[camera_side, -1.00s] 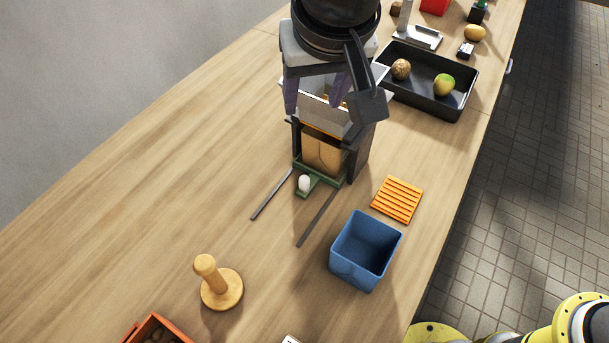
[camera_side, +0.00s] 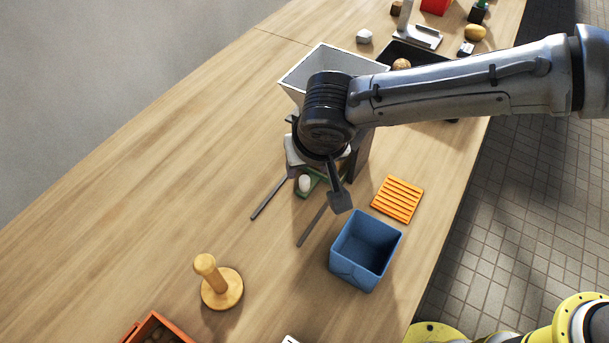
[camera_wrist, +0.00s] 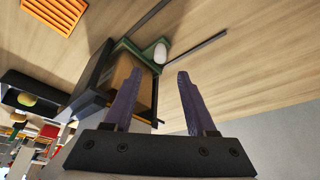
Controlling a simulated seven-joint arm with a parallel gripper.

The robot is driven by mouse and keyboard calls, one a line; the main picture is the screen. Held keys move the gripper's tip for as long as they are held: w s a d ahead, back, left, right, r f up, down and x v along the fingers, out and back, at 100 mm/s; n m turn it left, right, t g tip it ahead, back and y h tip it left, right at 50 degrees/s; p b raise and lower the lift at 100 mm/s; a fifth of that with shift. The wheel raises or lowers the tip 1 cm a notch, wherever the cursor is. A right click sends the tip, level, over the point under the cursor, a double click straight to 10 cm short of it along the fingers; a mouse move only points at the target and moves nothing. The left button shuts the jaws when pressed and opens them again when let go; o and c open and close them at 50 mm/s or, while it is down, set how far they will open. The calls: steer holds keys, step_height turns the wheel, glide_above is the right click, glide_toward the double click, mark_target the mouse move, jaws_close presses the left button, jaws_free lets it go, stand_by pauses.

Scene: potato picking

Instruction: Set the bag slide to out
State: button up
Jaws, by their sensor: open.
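The bag slide is a green tray (camera_wrist: 131,48) with a white knob (camera_wrist: 160,54), set at the foot of the hopper stand between two grey rails. The knob also shows in the side view (camera_side: 305,182). A brown bag (camera_wrist: 141,90) stands on the slide inside the stand, which puts the slide in. In the side view my wrist hides most of the bag and slide. My gripper (camera_wrist: 160,95) is open and empty, with its purple fingers apart. It is close to the front of the stand, and neither finger visibly touches the knob.
The white hopper (camera_side: 325,70) rises behind my wrist. A blue bin (camera_side: 365,250) and an orange slatted mat (camera_side: 397,199) lie to the right of the rails (camera_side: 270,195). A wooden post (camera_side: 213,282) stands at the front left. The table left of the rails is clear.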

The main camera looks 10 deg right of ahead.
mark_target(305, 178)
steer(key=x, duration=0.8)
steer(key=shift+w+f, duration=0.15)
jaws_close()
stand_by(1.1)
